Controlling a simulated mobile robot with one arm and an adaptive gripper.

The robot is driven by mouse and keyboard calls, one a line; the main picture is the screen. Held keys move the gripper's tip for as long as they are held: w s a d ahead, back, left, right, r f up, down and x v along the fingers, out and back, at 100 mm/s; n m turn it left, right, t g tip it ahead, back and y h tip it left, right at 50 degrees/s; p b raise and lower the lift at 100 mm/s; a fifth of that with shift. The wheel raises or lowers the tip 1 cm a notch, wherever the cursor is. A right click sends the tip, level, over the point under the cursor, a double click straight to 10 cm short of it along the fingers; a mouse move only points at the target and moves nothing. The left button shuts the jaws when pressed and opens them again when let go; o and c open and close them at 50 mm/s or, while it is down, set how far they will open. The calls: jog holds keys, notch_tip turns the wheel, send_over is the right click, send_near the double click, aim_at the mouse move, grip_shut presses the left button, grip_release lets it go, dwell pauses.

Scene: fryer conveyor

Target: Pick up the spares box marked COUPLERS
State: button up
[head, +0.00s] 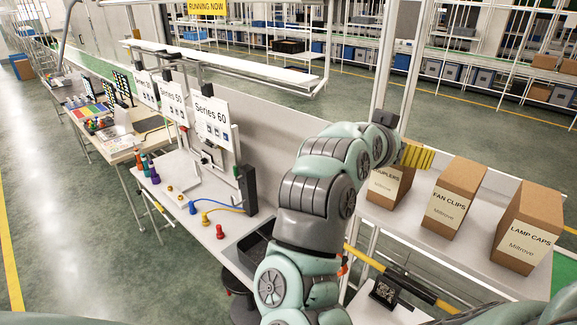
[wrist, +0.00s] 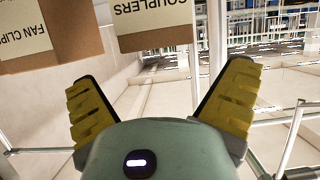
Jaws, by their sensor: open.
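The COUPLERS box (head: 386,186) is a brown carton with a pale label, the leftmost of three on the right-hand shelf. In the head view my arm and gripper hide part of its top and left side, and only the end of its name shows. In the wrist view the COUPLERS box (wrist: 165,45) appears upside down, beyond and between my fingers. My gripper (wrist: 162,100) has its two yellow ribbed fingers spread wide with nothing between them. In the head view my gripper (head: 417,156) is by the top of the COUPLERS box; I cannot tell whether it touches.
The FAN CLIPS box (head: 452,203) stands right of the COUPLERS box, with a gap between. The LAMP CAPS box (head: 527,230) is farther right. A pale upright panel (head: 490,180) runs behind the shelf. A black bin (head: 258,248) and coloured parts lie on the left bench.

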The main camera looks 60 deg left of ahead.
jog(key=b+x, duration=0.1)
jog(key=x, duration=0.1)
jog(key=f+b+x, duration=0.1)
jog(key=x, duration=0.1)
jog(key=shift+s, duration=0.15)
jog(key=shift+w+a, duration=0.15)
jog(key=shift+w, duration=0.45)
jog(key=shift+c, duration=0.3)
jog(key=shift+f, duration=0.1)
jog(key=c, duration=1.3)
